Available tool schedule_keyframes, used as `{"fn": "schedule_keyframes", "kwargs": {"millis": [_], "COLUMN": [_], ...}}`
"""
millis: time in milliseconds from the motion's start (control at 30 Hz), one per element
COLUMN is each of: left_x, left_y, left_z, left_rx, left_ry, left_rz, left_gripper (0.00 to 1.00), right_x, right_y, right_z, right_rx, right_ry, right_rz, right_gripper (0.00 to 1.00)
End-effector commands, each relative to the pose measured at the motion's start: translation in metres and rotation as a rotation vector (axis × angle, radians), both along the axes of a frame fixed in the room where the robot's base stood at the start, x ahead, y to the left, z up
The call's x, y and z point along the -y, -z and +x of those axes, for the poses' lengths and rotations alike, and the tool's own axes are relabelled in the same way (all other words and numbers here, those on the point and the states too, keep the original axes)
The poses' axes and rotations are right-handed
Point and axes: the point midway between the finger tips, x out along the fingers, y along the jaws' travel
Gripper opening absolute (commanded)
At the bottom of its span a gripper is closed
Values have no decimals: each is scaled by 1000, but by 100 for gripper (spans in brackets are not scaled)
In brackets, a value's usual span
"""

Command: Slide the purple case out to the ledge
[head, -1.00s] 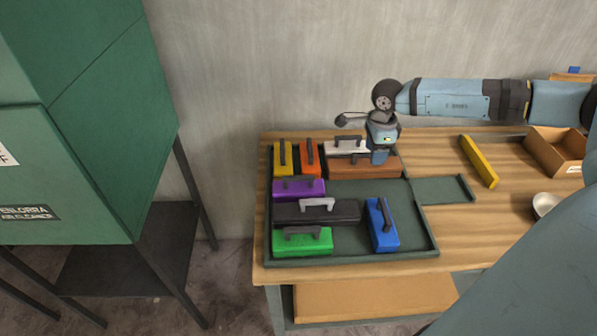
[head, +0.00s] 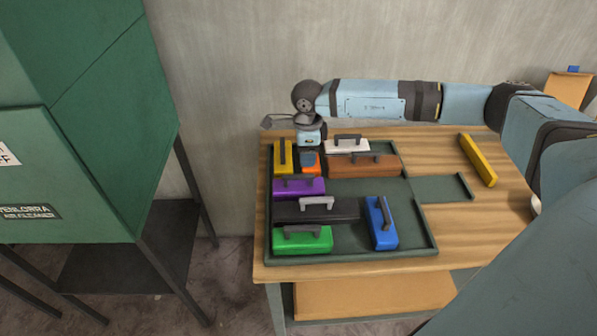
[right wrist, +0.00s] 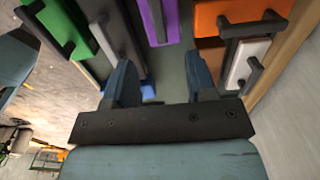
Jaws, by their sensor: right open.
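The purple case (head: 290,190) lies at the left side of the dark green tray (head: 348,262), its dark handle on top. It sits in front of the yellow case (head: 277,163) and orange case (head: 312,171) and behind the black case (head: 335,213). The ledge (head: 445,189) is a flat dark green extension at the tray's right side. My right gripper (head: 309,163) is over the orange case, partly hiding it, behind the purple case. In the right wrist view its two fingers (right wrist: 160,85) are apart with nothing between them; the purple case (right wrist: 168,15) shows beyond them. My left gripper is not in view.
The brown case (head: 365,165) and white case (head: 346,146) fill the tray's back right. The green case (head: 300,241) and blue case (head: 380,225) lie at the front. The tray is bare between the purple case and the ledge. A yellow bar (head: 478,160) lies beyond the ledge.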

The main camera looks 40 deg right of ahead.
Motion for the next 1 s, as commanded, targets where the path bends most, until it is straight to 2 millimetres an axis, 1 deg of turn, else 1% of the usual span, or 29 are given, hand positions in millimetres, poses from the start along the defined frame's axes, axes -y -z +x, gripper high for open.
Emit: {"fn": "schedule_keyframes", "kwargs": {"millis": [33, 100, 133, 200, 400, 500, 700, 967, 1000], "left_x": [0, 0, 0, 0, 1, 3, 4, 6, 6], "left_y": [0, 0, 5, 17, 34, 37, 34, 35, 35], "left_z": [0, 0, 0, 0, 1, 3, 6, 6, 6], "left_rx": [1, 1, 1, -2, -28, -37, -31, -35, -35], "left_ry": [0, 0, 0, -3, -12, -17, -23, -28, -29], "left_rz": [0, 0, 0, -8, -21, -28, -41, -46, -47], "left_gripper": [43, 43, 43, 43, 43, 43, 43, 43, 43], "right_x": [-9, -20, -22, -18, -18, -18, -19, -18, -18], "right_y": [0, 0, 7, 26, 56, 66, 75, 75, 75], "right_z": [6, 12, 13, 11, 11, 11, 11, 11, 11], "right_rx": [1, 2, 1, -2, -1, 0, 1, 0, 0], "right_ry": [-3, -3, -1, 1, 0, 0, 0, 0, 0], "right_rz": [2, 3, 1, -1, -1, 0, 1, 0, 0], "right_gripper": [51, 51, 51, 51, 51, 51, 51, 51, 49]}}
